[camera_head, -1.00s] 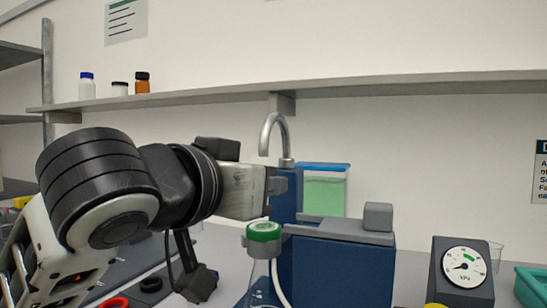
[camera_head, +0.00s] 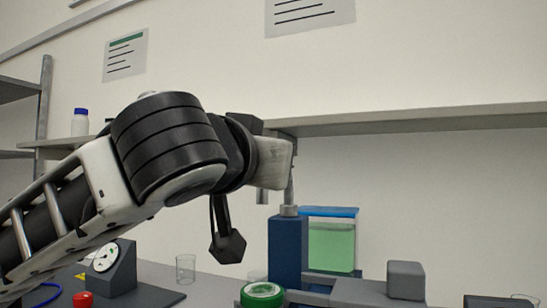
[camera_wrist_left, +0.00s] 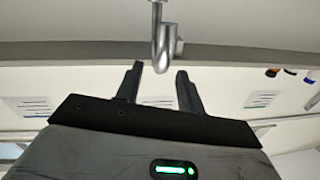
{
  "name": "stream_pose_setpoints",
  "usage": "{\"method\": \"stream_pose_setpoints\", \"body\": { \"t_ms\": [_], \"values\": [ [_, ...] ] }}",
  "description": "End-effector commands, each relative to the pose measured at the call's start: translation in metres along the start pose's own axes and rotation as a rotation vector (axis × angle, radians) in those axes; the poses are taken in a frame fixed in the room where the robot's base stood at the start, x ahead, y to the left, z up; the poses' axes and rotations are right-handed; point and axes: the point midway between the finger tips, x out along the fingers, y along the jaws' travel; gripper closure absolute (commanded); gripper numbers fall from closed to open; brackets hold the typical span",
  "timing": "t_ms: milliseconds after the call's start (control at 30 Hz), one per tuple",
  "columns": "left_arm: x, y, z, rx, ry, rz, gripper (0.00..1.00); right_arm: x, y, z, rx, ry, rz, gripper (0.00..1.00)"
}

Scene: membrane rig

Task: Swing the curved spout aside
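The curved metal spout (camera_head: 290,188) stands on top of the blue pump column (camera_head: 287,250) in the head view. My left gripper's hand covers its bend there; the stem and the downward tip show below the hand. In the left wrist view the spout's bend (camera_wrist_left: 161,52) lies just beyond the fingertips, in line with the gap. My left gripper (camera_wrist_left: 159,70) is open, its two dark fingers apart with nothing between them. I cannot tell whether a finger touches the spout. My right gripper is not in view.
A green-filled tank with a blue lid (camera_head: 331,245) stands behind the column. A green cap (camera_head: 262,294) is in front of it. A wall shelf (camera_head: 420,120) runs behind at the hand's height. A gauge (camera_head: 107,257) and a glass beaker (camera_head: 186,268) stand at left.

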Motion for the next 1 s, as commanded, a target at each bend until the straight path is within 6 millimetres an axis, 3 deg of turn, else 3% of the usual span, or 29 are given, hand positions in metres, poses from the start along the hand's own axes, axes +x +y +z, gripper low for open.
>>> {"method": "stream_pose_setpoints", "body": {
  "t_ms": [100,300,700,867,1000],
  "values": [
    [0.024,-0.001,-0.001,0.000,-0.003,-0.002,0.62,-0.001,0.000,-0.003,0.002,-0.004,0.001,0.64],
    [0.049,0.000,-0.001,0.001,-0.001,0.000,0.62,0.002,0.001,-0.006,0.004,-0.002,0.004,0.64],
    [0.056,0.001,0.000,0.001,0.001,0.001,0.62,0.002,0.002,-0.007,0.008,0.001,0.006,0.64],
    [0.056,0.000,0.000,0.000,0.001,0.001,1.00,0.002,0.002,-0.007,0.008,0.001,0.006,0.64],
    [0.056,-0.001,0.000,0.000,0.000,-0.001,1.00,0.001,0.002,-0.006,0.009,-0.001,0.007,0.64]
  ]
}}
